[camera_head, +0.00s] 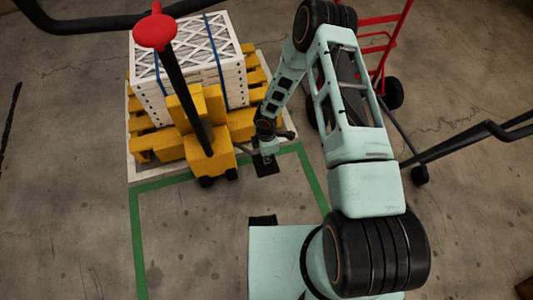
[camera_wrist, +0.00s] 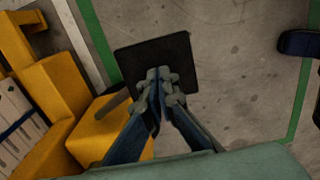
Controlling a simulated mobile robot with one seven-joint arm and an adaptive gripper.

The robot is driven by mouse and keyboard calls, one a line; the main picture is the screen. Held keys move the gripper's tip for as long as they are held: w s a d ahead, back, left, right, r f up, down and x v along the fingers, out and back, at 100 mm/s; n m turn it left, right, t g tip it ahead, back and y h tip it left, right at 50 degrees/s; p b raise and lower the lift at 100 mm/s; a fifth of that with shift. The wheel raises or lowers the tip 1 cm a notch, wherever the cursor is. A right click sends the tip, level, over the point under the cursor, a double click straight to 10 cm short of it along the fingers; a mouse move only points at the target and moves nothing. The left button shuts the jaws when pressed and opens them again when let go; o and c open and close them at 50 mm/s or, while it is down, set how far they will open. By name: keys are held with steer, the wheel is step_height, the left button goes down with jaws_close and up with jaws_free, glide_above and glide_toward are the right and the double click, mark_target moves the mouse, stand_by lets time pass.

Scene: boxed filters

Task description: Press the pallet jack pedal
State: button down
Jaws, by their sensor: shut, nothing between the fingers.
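The yellow pallet jack (camera_head: 215,163) stands at the left, with a black handle bar and a red knob on top. Its pedal (camera_head: 266,166) is a flat black plate sticking out at the jack's right side, low over the floor. In the wrist view the pedal (camera_wrist: 183,50) is a dark square, and a grey bar runs from the yellow body towards it. My gripper (camera_head: 268,147) reaches down from above. In the wrist view its fingertips (camera_wrist: 160,75) are closed together over the pedal's near part and hide some of it. I cannot tell whether they touch it.
A yellow pallet (camera_head: 150,147) carries a strapped stack of white boxed filters (camera_head: 185,60) behind the jack. A red hand truck (camera_head: 385,45) with black wheels stands right of my arm. Green floor lines (camera_head: 138,240) border clear concrete in front of the jack.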

mark_target(267, 165)
steer(key=shift+f, duration=0.6)
steer(key=shift+s+d+f+b, duration=0.1)
steer(key=shift+s+f+b, duration=0.35)
steer(key=shift+f+b, duration=0.45)
step_height(267, 165, down, 8)
steer(key=s+b, duration=0.2)
steer(key=b, duration=0.5)
steer(key=shift+d, duration=0.35)
steer(key=shift+s, duration=0.1)
